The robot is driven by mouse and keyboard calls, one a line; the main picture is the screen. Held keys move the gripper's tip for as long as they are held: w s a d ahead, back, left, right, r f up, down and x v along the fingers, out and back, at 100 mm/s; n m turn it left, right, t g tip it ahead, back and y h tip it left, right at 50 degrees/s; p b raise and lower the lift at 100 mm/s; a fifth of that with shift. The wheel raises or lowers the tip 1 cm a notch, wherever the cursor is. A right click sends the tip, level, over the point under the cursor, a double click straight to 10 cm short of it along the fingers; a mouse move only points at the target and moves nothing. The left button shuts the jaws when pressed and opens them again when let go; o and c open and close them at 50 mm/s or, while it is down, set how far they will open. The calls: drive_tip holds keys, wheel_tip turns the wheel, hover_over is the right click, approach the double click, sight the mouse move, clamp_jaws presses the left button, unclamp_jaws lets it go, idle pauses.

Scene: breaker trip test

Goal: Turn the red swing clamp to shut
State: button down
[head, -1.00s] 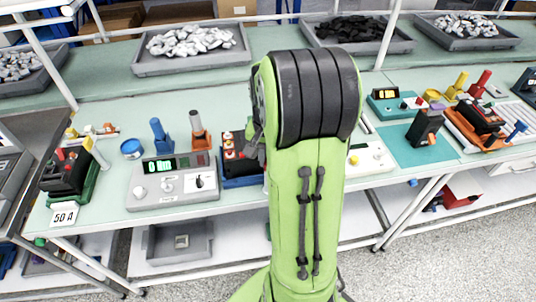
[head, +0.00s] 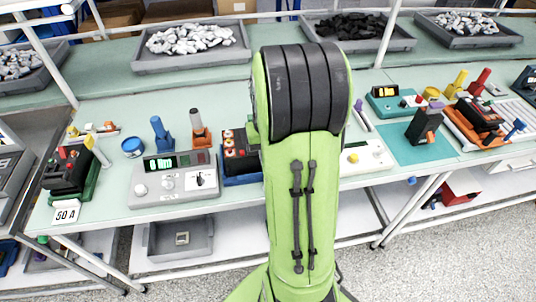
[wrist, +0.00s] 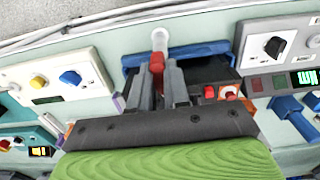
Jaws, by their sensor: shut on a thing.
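The red swing clamp (wrist: 157,62) shows in the wrist view as a short red piece with a pale, rounded end. It stands at the edge of the blue fixture (wrist: 208,48), which holds a dark breaker block (wrist: 207,73). My gripper (wrist: 159,72) has its two grey fingers on either side of the red piece, shut on it. The fingers hide its lower part, so I cannot tell the clamp's exact angle. In the head view the blue fixture (head: 243,180) shows only in part; my green arm hides the clamp and gripper.
A grey tester (head: 175,181) with a lit display stands left of the fixture. A pale box with a yellow knob (head: 353,157) is at right. A blue toggle-like tool (head: 160,133) and an orange one (head: 200,130) stand behind the tester.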

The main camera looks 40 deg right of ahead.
drive_tip(key=c, duration=1.1)
unclamp_jaws()
wheel_tip(320, 180, up, 16)
drive_tip(key=p, duration=0.4)
drive_tip(key=shift+f, duration=0.1)
